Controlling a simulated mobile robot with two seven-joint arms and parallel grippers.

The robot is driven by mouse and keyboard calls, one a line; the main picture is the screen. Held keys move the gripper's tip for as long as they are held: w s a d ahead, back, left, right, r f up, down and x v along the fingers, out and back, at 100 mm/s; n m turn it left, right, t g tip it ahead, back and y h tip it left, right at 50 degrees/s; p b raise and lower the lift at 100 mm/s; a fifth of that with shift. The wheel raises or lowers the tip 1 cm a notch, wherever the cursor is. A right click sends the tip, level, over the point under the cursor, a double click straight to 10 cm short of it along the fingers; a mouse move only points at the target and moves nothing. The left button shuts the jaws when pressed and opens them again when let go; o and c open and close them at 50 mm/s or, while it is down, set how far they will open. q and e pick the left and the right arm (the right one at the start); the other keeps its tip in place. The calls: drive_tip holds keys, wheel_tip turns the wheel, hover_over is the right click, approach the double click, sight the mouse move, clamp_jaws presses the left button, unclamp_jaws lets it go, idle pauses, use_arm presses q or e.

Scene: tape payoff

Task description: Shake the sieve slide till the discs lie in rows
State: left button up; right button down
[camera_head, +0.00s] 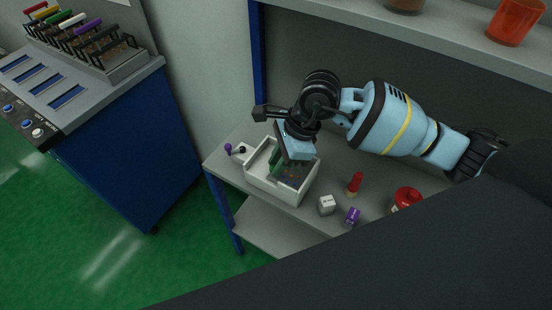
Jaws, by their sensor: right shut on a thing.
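A white open-topped box (254,178) stands on the grey shelf table, left of its middle. Inside it is a green upright part, which I take to be the sieve slide (275,160), with a dark speckled area beside it on the right. Single discs are too small to tell apart. My right gripper (290,158) reaches down into the box from above and is shut on the sieve slide; its fingertips are mostly hidden behind its own body. My left gripper is not in view.
Right of the box lie a white cube (326,205), a purple object (352,215), a red peg-like piece (355,184) and a red round container (406,198). Small dark and purple balls (228,148) lie left. A blue cabinet (130,165) stands left across a gap. An overhead shelf (420,28) holds an orange cup (515,22).

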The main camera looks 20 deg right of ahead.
drive_tip(key=c, duration=1.7)
unclamp_jaws()
drive_tip(key=shift+s, duration=0.1)
drive_tip(key=o, duration=0.4)
drive_tip(key=shift+s+d, duration=0.15)
